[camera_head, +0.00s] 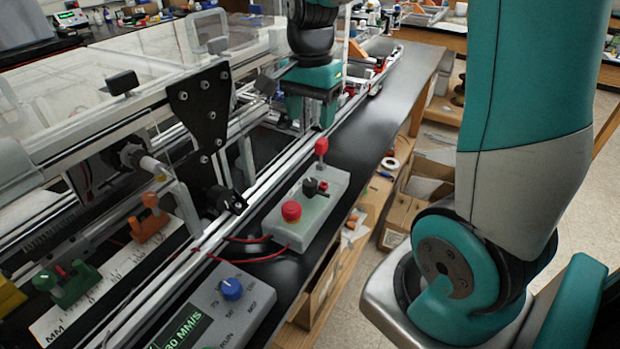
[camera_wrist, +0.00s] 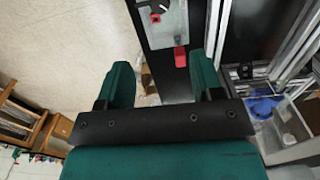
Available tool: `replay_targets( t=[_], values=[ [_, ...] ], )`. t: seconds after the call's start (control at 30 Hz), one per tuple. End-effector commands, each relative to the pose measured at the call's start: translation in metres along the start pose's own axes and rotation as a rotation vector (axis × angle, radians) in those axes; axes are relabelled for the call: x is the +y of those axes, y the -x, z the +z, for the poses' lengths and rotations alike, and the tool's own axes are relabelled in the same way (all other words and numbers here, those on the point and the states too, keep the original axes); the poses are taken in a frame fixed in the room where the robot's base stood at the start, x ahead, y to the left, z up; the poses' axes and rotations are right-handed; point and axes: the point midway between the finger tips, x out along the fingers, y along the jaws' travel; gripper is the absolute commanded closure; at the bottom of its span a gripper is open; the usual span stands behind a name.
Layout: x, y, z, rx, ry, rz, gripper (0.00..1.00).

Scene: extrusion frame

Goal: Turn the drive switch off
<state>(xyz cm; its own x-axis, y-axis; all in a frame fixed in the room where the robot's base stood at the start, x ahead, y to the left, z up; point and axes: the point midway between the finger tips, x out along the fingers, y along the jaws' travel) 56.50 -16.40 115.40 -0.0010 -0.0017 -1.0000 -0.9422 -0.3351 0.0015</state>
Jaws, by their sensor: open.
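A light grey switch box (camera_head: 301,228) sits on the black bench top. It carries a red mushroom button (camera_head: 291,211), a black switch (camera_head: 311,188) in the middle and a red-tipped upright lever (camera_head: 321,147) at its far end. I can read no label showing which is the drive switch. My gripper (camera_head: 311,115) is open and empty, pointing down beyond and above the box's far end. In the wrist view, the gripper (camera_wrist: 160,80) has its fingers apart, with the red lever (camera_wrist: 180,57) and box (camera_wrist: 171,30) ahead of it, not touching. The black switch shows at the top edge.
A control box with a blue knob (camera_head: 232,288) and a lit display (camera_head: 180,334) stands nearer. The metal extrusion frame (camera_head: 250,195) with clear covers runs along the left. Red wires (camera_head: 245,258) lie by the box. The bench drops off on the right, above cardboard boxes (camera_head: 402,210).

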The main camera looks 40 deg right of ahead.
Motion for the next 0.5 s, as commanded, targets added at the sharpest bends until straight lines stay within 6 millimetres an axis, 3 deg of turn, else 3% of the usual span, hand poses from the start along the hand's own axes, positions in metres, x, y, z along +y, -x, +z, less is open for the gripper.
replay_targets(
  t=[0.5],
  values=[
    [0.000,-0.114,0.004,-0.005,0.011,0.005,0.40]
  ],
)
